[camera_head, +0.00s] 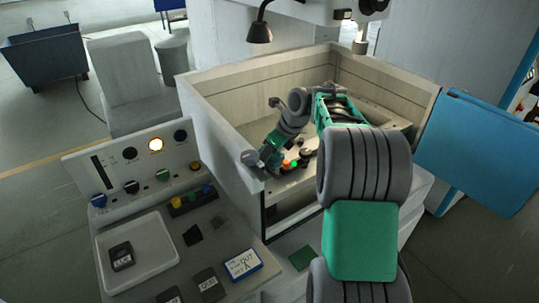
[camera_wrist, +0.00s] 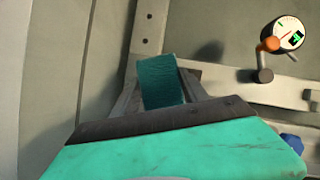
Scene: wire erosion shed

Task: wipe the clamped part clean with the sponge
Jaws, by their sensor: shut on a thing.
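My gripper (camera_wrist: 160,92) is shut on a teal sponge (camera_wrist: 160,78), which sticks out between its two grey fingers in the wrist view. In the head view my arm reaches into the open-topped tank (camera_head: 225,84), and my gripper (camera_head: 271,158) points down near the tank's front left corner. In the wrist view the sponge is in front of a pale grey rail (camera_wrist: 146,35) with holes. I cannot tell if it touches anything. I cannot make out the clamped part for certain; my arm and gripper hide some of the tank's inside.
A dial gauge (camera_wrist: 285,35) with an orange knob stands on the rail to the right. A lamp (camera_head: 259,32) hangs over the tank's back edge. A control console with a white tray (camera_head: 152,262) is at front left. A blue panel (camera_head: 478,150) stands at right.

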